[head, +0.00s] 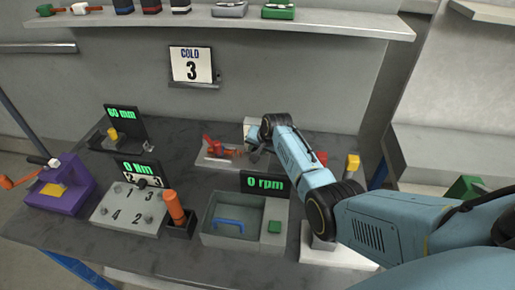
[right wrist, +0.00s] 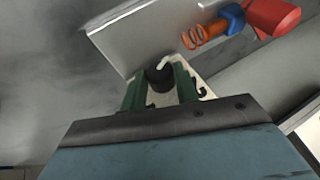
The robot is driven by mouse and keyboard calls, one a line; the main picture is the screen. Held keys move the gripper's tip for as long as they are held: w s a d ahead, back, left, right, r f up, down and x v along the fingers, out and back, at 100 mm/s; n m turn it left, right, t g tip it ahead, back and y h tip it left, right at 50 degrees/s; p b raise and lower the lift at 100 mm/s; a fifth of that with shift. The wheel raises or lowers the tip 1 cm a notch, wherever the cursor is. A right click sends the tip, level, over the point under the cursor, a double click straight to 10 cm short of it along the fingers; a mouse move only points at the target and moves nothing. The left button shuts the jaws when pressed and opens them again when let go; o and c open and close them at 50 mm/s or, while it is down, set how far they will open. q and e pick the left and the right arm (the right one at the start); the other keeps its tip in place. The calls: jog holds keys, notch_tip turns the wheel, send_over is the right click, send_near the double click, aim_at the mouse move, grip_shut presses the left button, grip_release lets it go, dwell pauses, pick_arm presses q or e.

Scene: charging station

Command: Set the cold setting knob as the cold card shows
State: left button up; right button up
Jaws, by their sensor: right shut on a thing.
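My right gripper (head: 256,152) reaches to the back of the bench, beside a small white plate (head: 250,127). In the right wrist view, the green fingers of my right gripper (right wrist: 160,82) are shut on a dark round knob (right wrist: 160,76), which seems to be the cold setting knob. Black marks show on the pale plate around it. The pointer and the number it faces cannot be read. In the head view the gripper hides the knob. My left gripper is not in view.
A red clamp-like device (head: 214,146) with an orange spring (right wrist: 204,33) stands close beside the gripper. A grey tray (head: 212,232) and the "0 rpm" display (head: 265,184) are in front. A purple machine (head: 66,187) is at left. A shelf (head: 335,22) runs above.

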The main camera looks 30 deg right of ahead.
jog(key=shift+s+f, duration=0.1)
jog(key=shift+d+t+y, duration=0.1)
jog(key=shift+t+y, duration=0.4)
jog(key=shift+s+d+f+m+t+y, duration=0.1)
jog(key=shift+f+m+t+y, duration=0.1)
jog(key=shift+m+t+y, duration=0.3)
jog(key=shift+d+f+t+y+b, duration=0.1)
jog(key=shift+f+t+y+b, duration=0.1)
jog(key=shift+t+y+b, duration=0.7)
jog(key=shift+s+m+t+y+b, duration=0.1)
jog(key=shift+m+t+y+b, duration=0.3)
jog(key=shift+b, duration=0.75)
jog(key=o, duration=1)
jog(key=shift+r, duration=0.1)
